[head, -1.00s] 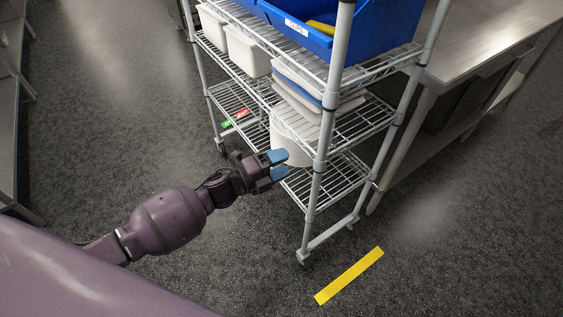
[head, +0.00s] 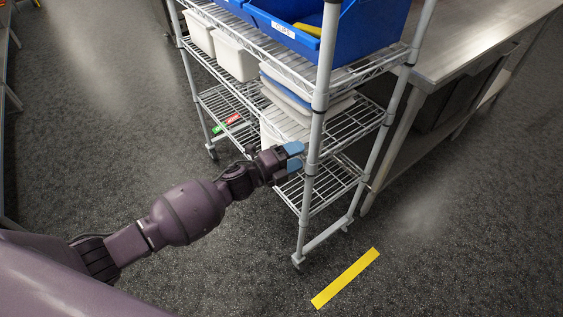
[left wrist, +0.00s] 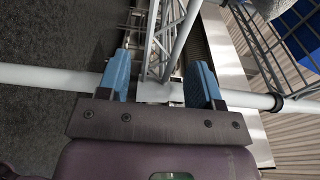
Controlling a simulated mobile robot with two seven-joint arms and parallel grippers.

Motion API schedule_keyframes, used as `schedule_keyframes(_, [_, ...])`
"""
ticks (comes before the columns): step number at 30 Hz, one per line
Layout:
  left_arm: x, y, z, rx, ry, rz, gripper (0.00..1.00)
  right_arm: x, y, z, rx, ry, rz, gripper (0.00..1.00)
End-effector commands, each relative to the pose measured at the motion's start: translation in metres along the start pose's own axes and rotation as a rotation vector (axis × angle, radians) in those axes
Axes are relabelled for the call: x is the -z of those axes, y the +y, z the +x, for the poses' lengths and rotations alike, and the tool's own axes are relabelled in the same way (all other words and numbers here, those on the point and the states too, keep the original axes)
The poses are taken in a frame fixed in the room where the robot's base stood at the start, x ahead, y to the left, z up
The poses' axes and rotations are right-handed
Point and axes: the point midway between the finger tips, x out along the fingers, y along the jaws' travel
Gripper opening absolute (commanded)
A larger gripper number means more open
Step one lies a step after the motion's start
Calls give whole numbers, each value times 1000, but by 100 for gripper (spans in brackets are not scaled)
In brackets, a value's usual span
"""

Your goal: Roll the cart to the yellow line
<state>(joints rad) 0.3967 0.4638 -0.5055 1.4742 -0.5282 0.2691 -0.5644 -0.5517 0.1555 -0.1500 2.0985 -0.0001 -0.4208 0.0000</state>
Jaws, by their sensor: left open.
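The cart (head: 309,195) is a grey wire shelf rack on casters, standing upright. The yellow line (head: 346,277) lies on the floor just right of its nearest caster, with bare floor between them. My left gripper (head: 297,158) is open and empty, its blue fingertips close beside the cart's near post. The fingers are spread along the post, one above the other. In the left wrist view the post (left wrist: 45,76) crosses behind both fingers; whether they touch it I cannot tell. My right gripper is not in view.
The cart carries a blue bin (head: 368,35), white tubs (head: 236,57) and stacked trays (head: 287,98). A steel table (head: 470,45) stands close on its right. The floor in front and left is clear.

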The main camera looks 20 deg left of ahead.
Motion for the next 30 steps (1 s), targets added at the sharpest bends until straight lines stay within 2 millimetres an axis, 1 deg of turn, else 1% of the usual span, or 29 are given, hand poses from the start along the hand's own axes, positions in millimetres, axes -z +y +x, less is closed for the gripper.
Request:
schedule_keyframes(1, [1, 1, 8, 0, 2, -2, 60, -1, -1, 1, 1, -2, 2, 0])
schedule_keyframes(3, [1, 2, 17, -1, 1, -2, 60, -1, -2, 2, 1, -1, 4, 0])
schedule_keyframes(9, [1, 1, 35, -1, 0, -2, 60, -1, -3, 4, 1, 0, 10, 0])
schedule_keyframes(13, [1, 0, 40, -1, 1, -1, 60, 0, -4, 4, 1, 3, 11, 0])
schedule_keyframes(22, [1, 0, 41, -1, 0, -1, 60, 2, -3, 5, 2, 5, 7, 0])
schedule_keyframes(30, [0, 0, 40, -1, 0, -1, 18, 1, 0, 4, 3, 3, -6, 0])
